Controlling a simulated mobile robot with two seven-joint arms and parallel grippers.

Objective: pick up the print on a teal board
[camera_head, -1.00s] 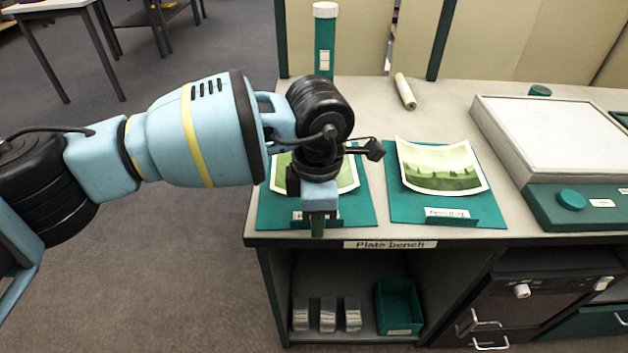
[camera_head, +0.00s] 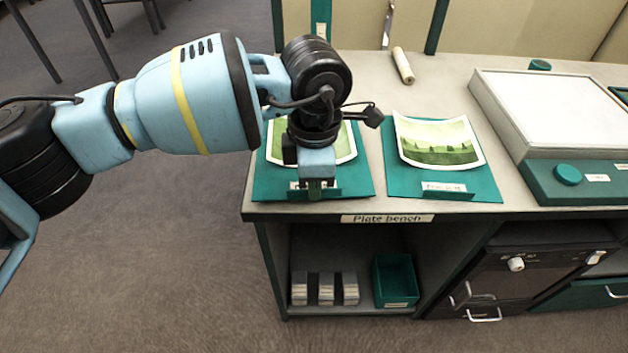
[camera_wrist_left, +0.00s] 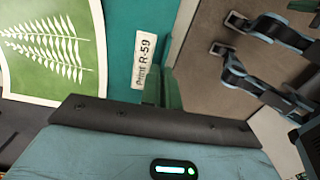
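Two teal boards lie side by side on the bench. The left teal board (camera_head: 262,186) carries a green print (camera_head: 343,148), partly hidden by my left arm. In the left wrist view this print (camera_wrist_left: 60,50) shows white fern fronds on green with a pale border. Its board (camera_wrist_left: 120,20) bears a label (camera_wrist_left: 144,60) reading "Print R-59". The right teal board (camera_head: 400,180) carries a curled green landscape print (camera_head: 438,141); its label is too small to read. My left gripper (camera_head: 315,188) points down at the left board's front edge. Its finger gap and any contact are unclear.
A light-topped box with a teal base (camera_head: 550,110) stands to the right. A pale roll (camera_head: 402,65) lies behind the boards. Below are an open shelf with a teal bin (camera_head: 396,281) and grey stacks (camera_head: 325,288). The bench front bears a "Plate bench" label (camera_head: 388,218).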

